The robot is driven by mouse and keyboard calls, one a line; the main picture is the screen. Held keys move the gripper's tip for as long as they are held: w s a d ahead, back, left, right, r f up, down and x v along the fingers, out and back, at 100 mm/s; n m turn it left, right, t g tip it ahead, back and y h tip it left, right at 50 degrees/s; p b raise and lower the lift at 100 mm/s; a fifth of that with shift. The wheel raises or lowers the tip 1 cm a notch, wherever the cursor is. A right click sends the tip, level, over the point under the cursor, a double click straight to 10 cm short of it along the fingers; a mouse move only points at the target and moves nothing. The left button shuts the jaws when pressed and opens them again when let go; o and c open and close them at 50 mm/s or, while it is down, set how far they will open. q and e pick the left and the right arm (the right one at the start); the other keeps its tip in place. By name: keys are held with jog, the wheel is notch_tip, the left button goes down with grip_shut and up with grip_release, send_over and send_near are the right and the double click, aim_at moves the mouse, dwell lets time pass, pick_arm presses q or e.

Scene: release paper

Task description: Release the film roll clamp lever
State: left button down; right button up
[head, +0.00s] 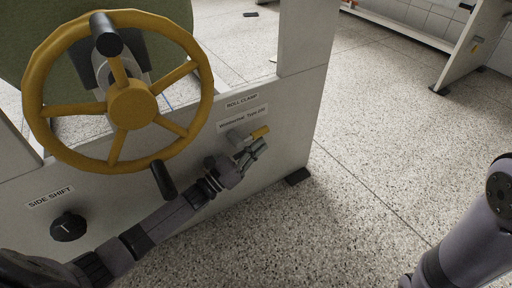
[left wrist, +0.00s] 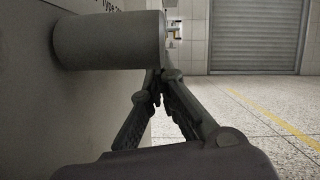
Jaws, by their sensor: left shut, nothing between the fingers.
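The roll clamp lever is on the machine's white panel under a "ROLL CLAMP" label (head: 242,101). It has a grey cylindrical body (head: 236,139) and a yellow handle (head: 260,132) pointing right. My left gripper (head: 258,148) is just below the yellow handle, close to the panel. In the left wrist view its fingertips (left wrist: 158,76) meet with nothing between them, right below the end of a large grey cylinder (left wrist: 108,40). I cannot tell whether they touch it. The yellow handle is hidden in that view. My right gripper is out of view.
A large yellow handwheel (head: 132,104) with black grips stands out from the panel at upper left. A black "SIDE SHIFT" knob (head: 68,226) is at lower left. The speckled floor (head: 385,140) right of the panel is clear. A roller shutter (left wrist: 255,35) is in the distance.

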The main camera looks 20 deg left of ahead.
aim_at(260, 136)
pick_arm(q)
jog(key=shift+w+d+r+t+b, duration=0.1)
jog(key=shift+w+r+t+b, duration=0.1)
jog(key=shift+r+t+b, duration=0.15)
jog(key=shift+w+d+r+t+h, duration=0.1)
jog(key=shift+r+t+h, duration=0.1)
jog(key=shift+r, duration=0.4)
jog(key=shift+w+d+r+t+h, duration=0.1)
jog(key=shift+r+h, duration=0.1)
jog(key=shift+r, duration=0.5)
jog(key=shift+f, duration=0.2)
dwell(1.2)
